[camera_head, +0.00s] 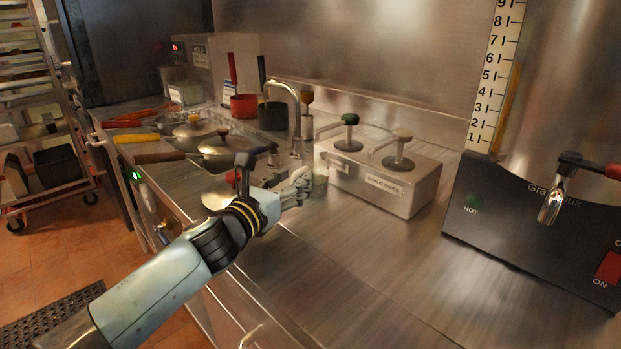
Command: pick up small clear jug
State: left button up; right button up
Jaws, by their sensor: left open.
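A small clear jug (321,160) appears to stand on the steel counter beside the sauce dispenser. It is see-through and hard to make out, and its near side is partly hidden by my left gripper. My left gripper (304,181) is open, with its fingers at the jug's near left side. I cannot tell whether the fingers touch it. My right gripper is not in view.
A steel sauce dispenser (392,184) with two pumps stands just right of the jug. A curved faucet (297,115) rises behind my gripper. Lidded pans (228,146) are at left, a large dispenser (535,225) at right. The front counter is clear.

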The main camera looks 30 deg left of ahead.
pick_arm(q)
jog(key=shift+w, duration=0.65)
grip_shut()
jog(key=shift+r, duration=0.15)
